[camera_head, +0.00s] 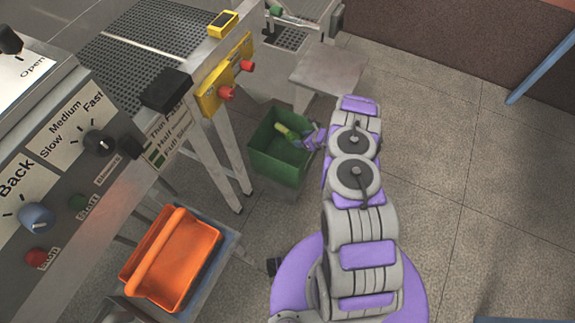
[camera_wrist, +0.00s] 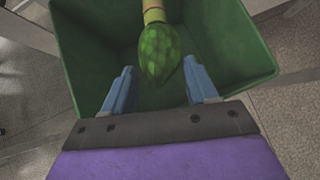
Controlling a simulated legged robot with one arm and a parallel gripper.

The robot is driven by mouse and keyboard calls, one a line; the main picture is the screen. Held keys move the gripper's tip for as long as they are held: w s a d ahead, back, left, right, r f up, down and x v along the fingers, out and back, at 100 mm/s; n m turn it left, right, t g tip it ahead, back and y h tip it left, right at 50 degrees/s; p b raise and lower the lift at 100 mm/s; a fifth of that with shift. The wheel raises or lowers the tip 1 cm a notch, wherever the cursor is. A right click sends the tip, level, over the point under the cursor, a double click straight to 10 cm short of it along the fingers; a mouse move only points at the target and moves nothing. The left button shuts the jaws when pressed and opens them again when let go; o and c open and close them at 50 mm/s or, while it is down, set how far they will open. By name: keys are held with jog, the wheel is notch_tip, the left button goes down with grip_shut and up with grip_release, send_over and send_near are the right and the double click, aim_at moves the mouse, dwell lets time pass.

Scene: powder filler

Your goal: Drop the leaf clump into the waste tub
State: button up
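The leaf clump is a green, scaly bulb (camera_wrist: 160,55) with a tan, banded stem. It lies just past my fingertips, within the outline of the green waste tub (camera_wrist: 85,50) in the wrist view. In the head view the clump (camera_head: 284,131) shows as a yellow-green shape at the tub's (camera_head: 275,168) opening. My gripper (camera_wrist: 157,88) is over the tub with its two blue-grey fingers spread, and gaps show between them and the clump. I cannot tell whether the clump rests on the tub's floor. My gripper (camera_head: 308,138) also shows at the tub's right rim.
The filler machine with its control panel (camera_head: 60,180) takes up the left side. An orange tray (camera_head: 195,262) sits on a low shelf at lower left. A metal machine leg (camera_head: 232,160) stands left of the tub. A grey plate (camera_head: 330,72) lies behind. The floor at right is clear.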

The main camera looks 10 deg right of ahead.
jog(key=o, duration=0.4)
jog(key=shift+a, duration=0.8)
jog(key=shift+s+d+r, duration=0.1)
jog(key=shift+d+r, duration=0.15)
jog(key=shift+d, duration=0.45)
jog(key=p+v, duration=0.1)
jog(key=v, duration=0.4)
jog(key=p+v, duration=0.1)
jog(key=v, duration=0.4)
jog(key=a+p+v, duration=0.1)
jog(key=p+v, duration=0.1)
jog(key=v, duration=0.4)
jog(key=shift+s+r, duration=0.25)
jog(key=shift+d, duration=0.2)
